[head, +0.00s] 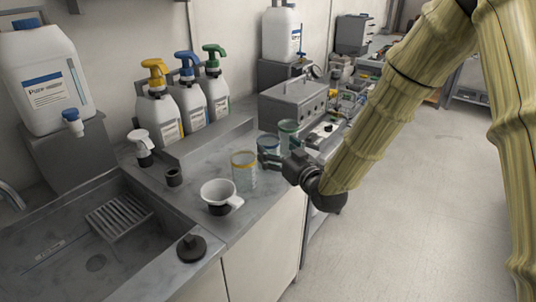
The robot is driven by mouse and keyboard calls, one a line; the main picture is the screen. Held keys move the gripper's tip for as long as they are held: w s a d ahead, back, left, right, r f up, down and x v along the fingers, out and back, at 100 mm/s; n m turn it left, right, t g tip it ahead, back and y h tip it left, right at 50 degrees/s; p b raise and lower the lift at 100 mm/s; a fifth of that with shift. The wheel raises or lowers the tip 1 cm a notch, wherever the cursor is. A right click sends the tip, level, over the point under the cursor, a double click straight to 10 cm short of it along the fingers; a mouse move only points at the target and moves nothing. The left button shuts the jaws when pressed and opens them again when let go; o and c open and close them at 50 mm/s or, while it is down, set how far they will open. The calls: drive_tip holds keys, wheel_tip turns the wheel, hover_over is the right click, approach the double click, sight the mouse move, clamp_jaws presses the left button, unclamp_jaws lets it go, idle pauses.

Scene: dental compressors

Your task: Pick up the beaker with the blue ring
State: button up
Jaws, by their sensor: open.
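The beaker with the blue ring (268,145) stands on the grey counter, in the middle of a row of three clear beakers. A beaker with a yellow ring (244,172) stands nearer to me, and one with a green ring (288,129) stands farther back. My gripper (275,153) is open and reaches in from the right at the blue-ringed beaker. Its fingers hide the lower part of that beaker. I cannot tell whether they touch it.
A white funnel-like cup (221,194) stands in front of the yellow-ringed beaker. A sink (95,235) is at the left, and a grey metal box (293,102) is beyond the beakers. The floor at right is clear.

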sight(263, 135)
drive_tip(key=shift+w+a+r, duration=0.25)
drive_tip(key=shift+w+a, duration=0.1)
drive_tip(key=shift+w, duration=0.05)
drive_tip(key=shift+p+x, duration=0.45)
drive_tip(key=shift+x, duration=1.6)
drive_tip(key=c, duration=1)
